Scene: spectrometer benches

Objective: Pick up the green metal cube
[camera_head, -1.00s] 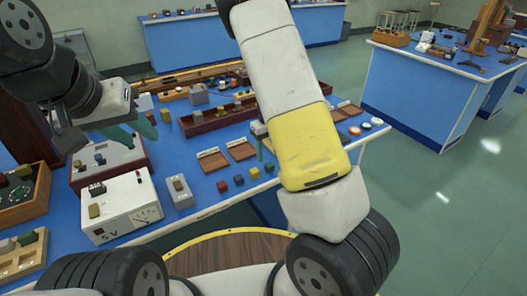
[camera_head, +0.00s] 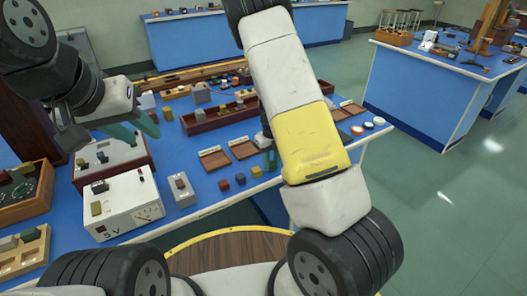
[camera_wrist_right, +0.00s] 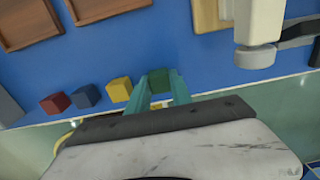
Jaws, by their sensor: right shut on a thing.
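The green metal cube (camera_wrist_right: 158,80) shows in the right wrist view between the two teal fingers of my right gripper (camera_wrist_right: 158,88). The gripper is shut on it at the front part of the blue bench. In the head view my right gripper (camera_head: 270,158) is low at the bench edge, partly hidden by my right arm, and I cannot make out the cube there. My left gripper (camera_head: 136,130) is open and empty above the grey box at the left.
A yellow cube (camera_head: 256,172), a blue cube (camera_head: 240,178) and a red cube (camera_head: 224,185) stand in a row left of my right gripper. Brown trays (camera_head: 243,149) lie behind them. A white meter box (camera_head: 125,205) stands at the left, beside a grey switch block (camera_head: 181,189).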

